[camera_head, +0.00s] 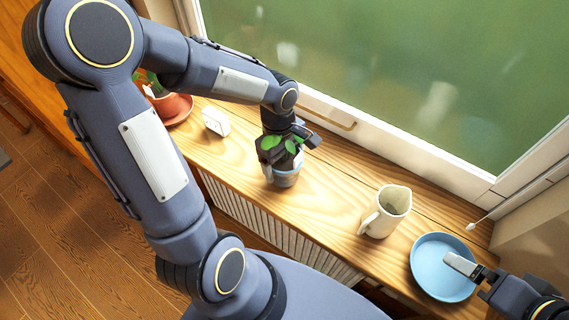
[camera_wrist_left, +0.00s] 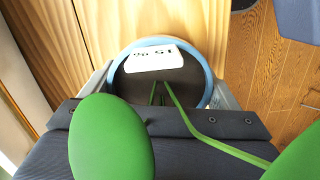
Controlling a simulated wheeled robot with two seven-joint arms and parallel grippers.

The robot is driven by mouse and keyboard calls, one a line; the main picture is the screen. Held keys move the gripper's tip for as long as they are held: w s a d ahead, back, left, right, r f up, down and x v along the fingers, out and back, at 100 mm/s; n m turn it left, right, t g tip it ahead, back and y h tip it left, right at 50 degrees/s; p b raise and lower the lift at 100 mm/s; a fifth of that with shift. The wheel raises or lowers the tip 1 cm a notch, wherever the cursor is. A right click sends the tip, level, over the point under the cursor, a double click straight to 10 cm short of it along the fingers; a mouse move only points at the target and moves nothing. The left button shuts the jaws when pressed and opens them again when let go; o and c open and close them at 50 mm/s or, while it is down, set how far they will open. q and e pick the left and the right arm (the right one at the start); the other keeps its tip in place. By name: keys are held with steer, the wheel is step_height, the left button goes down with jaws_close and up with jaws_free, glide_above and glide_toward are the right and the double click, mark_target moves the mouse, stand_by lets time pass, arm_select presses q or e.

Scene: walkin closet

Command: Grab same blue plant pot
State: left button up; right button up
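The blue-grey plant pot (camera_head: 286,178) with green leaves stands on the wooden sill in the head view. In the left wrist view its light blue rim (camera_wrist_left: 207,72) circles dark soil, and leaves cover part of the near view. My left gripper (camera_head: 284,160) is over the pot from above. Its fingers lie against the rim on opposite sides in the left wrist view, and it appears shut on the pot. My right gripper (camera_head: 460,265) is over the blue plate at the lower right; its finger opening is unclear.
A cream pitcher (camera_head: 386,211) and a blue plate (camera_head: 426,256) stand right of the pot on the sill (camera_head: 330,192). A small white clock (camera_head: 215,121) and a terracotta pot (camera_head: 172,106) stand to the left. The window frame (camera_head: 400,140) runs behind.

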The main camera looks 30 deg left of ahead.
arm_select(q)
steer(key=c, duration=0.7)
steer(key=shift+r, duration=0.2)
